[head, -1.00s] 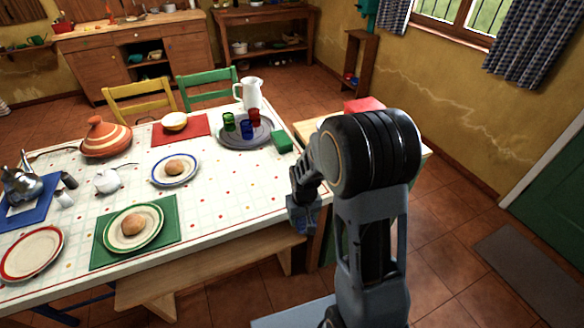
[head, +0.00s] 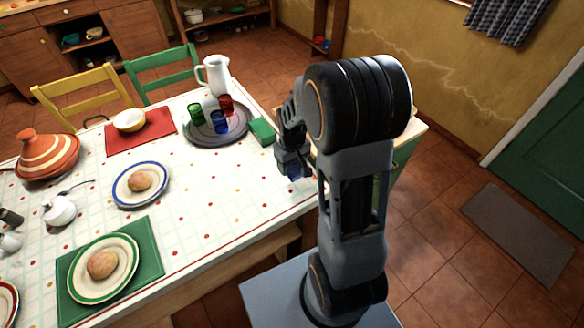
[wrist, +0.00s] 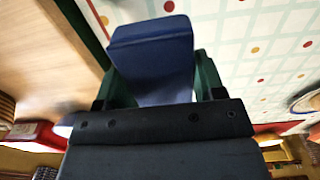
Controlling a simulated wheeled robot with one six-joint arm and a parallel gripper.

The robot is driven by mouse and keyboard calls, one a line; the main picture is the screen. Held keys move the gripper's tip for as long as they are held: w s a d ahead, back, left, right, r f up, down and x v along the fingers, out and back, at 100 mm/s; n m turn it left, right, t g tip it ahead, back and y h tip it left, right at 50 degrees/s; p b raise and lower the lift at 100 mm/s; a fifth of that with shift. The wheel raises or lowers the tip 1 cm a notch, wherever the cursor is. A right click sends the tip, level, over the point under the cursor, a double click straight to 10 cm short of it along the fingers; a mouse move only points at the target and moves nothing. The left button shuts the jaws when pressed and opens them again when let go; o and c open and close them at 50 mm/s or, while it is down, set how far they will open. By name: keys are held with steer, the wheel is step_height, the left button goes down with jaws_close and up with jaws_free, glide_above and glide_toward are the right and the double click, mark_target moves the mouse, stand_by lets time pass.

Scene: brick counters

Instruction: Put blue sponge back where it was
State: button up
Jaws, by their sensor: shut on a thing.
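My gripper (wrist: 160,85) is shut on the blue sponge (wrist: 150,45), which sits between its two fingers in the wrist view. In the head view my gripper (head: 293,165) hangs at the right edge of the white table (head: 215,165), near its right corner. Only a small part of the sponge shows there, under the gripper. In the wrist view the table's dotted cloth lies to the right of the sponge and a wooden surface (wrist: 45,55) to the left.
A green block (head: 262,131) lies on the table just left of my gripper. Beside it a round grey tray (head: 237,134) carries green, blue and red glasses. A white jug (head: 214,75) stands behind. A wooden-topped cabinet (head: 412,133) stands right of the table, partly hidden by my arm.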

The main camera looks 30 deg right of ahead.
steer(key=w+f, duration=0.1)
steer(key=f, duration=0.1)
steer(key=w+d+f, duration=0.1)
steer(key=w+f, duration=0.1)
steer(key=w+d+f, duration=0.1)
steer(key=f, duration=0.1)
steer(key=shift+w+d, duration=0.2)
steer(key=shift+w, duration=0.05)
steer(key=shift+f, duration=1.55)
steer(key=shift+f, duration=0.25)
steer(key=o, duration=0.9)
steer(key=shift+r, duration=0.1)
